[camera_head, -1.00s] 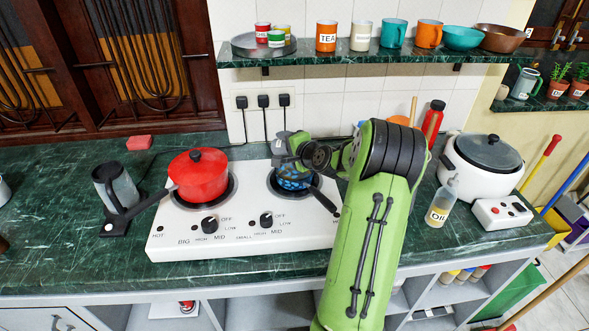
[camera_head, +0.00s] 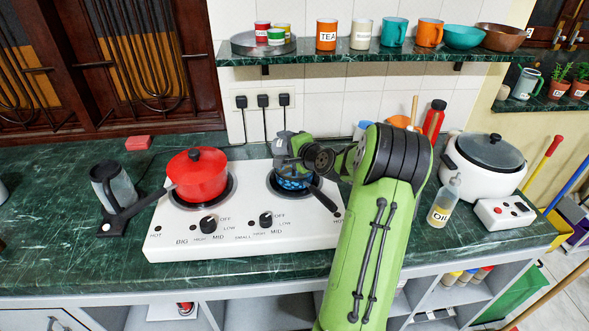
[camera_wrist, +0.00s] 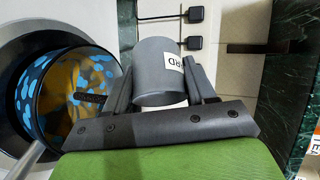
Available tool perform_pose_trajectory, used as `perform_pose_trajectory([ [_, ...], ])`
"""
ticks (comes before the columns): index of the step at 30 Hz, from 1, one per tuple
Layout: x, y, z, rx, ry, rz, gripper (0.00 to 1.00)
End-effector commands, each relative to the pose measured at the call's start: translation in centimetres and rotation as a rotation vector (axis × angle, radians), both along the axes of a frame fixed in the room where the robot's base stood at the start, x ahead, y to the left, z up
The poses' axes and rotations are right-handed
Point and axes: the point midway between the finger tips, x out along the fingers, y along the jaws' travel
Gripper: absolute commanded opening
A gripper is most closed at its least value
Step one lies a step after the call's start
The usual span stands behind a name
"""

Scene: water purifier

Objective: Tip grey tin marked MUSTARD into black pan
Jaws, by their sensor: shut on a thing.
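A grey tin (camera_wrist: 155,70) with a white label, of which the letters "RD" show, sits between the two fingers of my gripper (camera_wrist: 160,85) in the wrist view. My gripper is shut on it. In the head view my gripper (camera_head: 284,146) is above the small right burner, and the tin cannot be told clearly from it. The black pan (camera_wrist: 42,128) lies beside the tin in the wrist view, with blue and yellow-brown patches inside. In the head view the pan (camera_head: 288,183) sits on the burner, partly hidden under my gripper. I cannot tell whether anything has left the tin.
A red lidded pot (camera_head: 197,178) stands on the left burner of the white stove (camera_head: 190,243). An oil bottle (camera_head: 443,203) and a white cooker (camera_head: 487,165) stand to the right. A shelf (camera_head: 350,57) with mugs hangs above. Plugs (camera_head: 263,101) are on the wall behind.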

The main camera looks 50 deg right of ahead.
Motion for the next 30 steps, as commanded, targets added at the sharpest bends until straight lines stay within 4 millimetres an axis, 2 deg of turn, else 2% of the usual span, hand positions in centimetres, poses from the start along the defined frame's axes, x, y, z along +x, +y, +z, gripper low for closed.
perform_pose_trajectory([
  [30,-0.13,-0.02,-0.44,0.017,-0.050,0.001,0.26],
])
